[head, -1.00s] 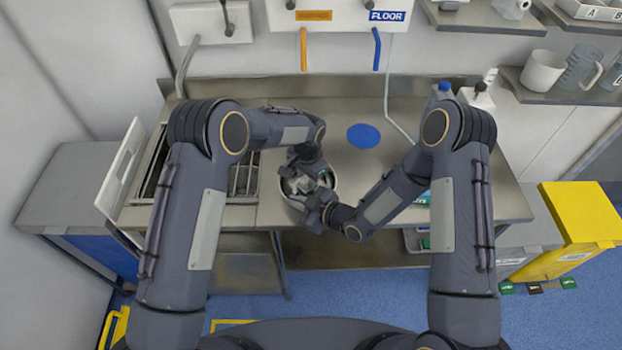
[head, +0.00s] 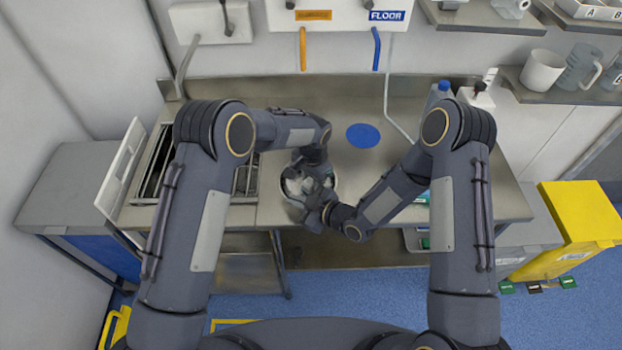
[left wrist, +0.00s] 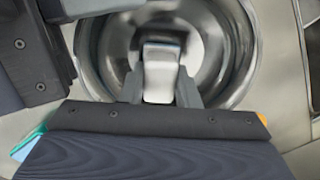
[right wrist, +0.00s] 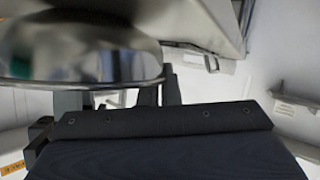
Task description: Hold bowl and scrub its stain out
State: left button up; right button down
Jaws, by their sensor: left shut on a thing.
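In the left wrist view the shiny bowl (left wrist: 236,65) opens below my left gripper (left wrist: 159,92). My right gripper (right wrist: 108,98) is at the bowl's near right rim. Its fingers stand apart under the bowl (right wrist: 75,50) in the right wrist view; their tips are partly hidden.
A blue disc (head: 363,135) lies on the counter right of the bowl. A sink with a rack (head: 245,180) is at left. A blue-capped bottle (head: 438,92) stands at the back right. The counter's middle (head: 345,108) behind the bowl is clear.

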pick_arm(q)
jog(key=shift+w+a, duration=0.2)
jog(key=shift+a, duration=0.1)
pick_arm(e)
jog(key=shift+s+f, duration=0.1)
pick_arm(q)
jog(key=shift+r, duration=0.15)
jog(key=shift+s+r, duration=0.15)
jog(key=shift+r, duration=3.25)
pick_arm(e)
jog(key=c, duration=1.6)
grip_release()
jog(key=shift+o, duration=0.2)
jog(key=v, duration=1.2)
jog(key=shift+d, duration=0.15)
